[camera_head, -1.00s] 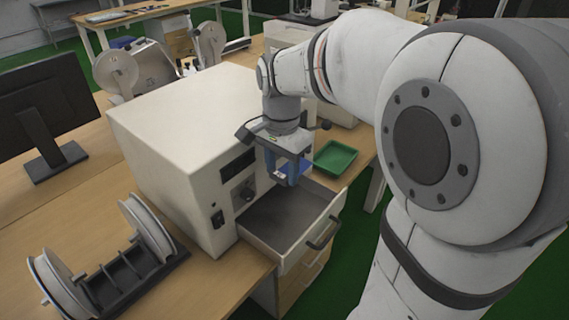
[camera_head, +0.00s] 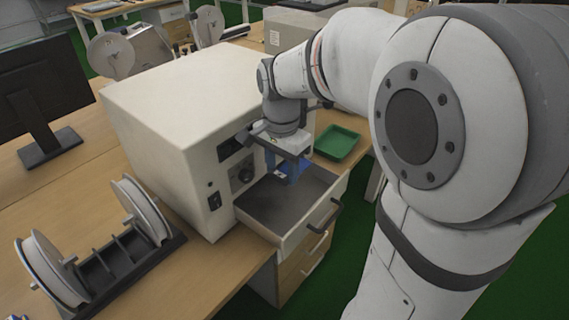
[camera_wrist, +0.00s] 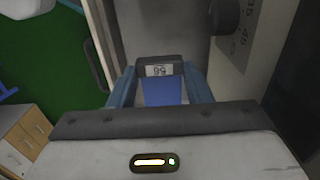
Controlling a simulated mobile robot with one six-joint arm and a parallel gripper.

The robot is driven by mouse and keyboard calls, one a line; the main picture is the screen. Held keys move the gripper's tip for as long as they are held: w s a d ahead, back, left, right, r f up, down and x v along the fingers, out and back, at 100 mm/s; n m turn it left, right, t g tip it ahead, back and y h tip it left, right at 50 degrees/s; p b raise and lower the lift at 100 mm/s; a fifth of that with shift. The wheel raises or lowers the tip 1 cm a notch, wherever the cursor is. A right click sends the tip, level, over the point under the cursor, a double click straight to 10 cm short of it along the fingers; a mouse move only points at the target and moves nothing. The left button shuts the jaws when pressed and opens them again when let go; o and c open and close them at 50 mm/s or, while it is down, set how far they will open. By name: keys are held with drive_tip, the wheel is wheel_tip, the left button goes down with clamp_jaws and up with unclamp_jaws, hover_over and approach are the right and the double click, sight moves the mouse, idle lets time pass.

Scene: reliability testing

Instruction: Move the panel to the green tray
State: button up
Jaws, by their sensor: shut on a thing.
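My gripper (camera_head: 286,172) is over the open drawer (camera_head: 262,206) of the white box-shaped machine in the head view. Its blue fingers are shut on the panel (camera_wrist: 165,92), a blue piece with a dark end marked with digits in the wrist view. In the head view only a bit of blue shows between the fingers, and I cannot tell how far the panel is above the drawer floor. The green tray (camera_head: 338,141) lies on the table behind the drawer and to its right, and it looks empty.
The white machine (camera_head: 180,120) stands left of my gripper, its front with knob and switch close by. The drawer's handle (camera_head: 323,214) juts out at the front right. A reel stand (camera_head: 112,262) is at the lower left, a monitor (camera_head: 42,95) at the far left.

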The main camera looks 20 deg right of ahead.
drive_tip(key=shift+f+b, duration=2.65)
drive_tip(key=shift+f, duration=1.55)
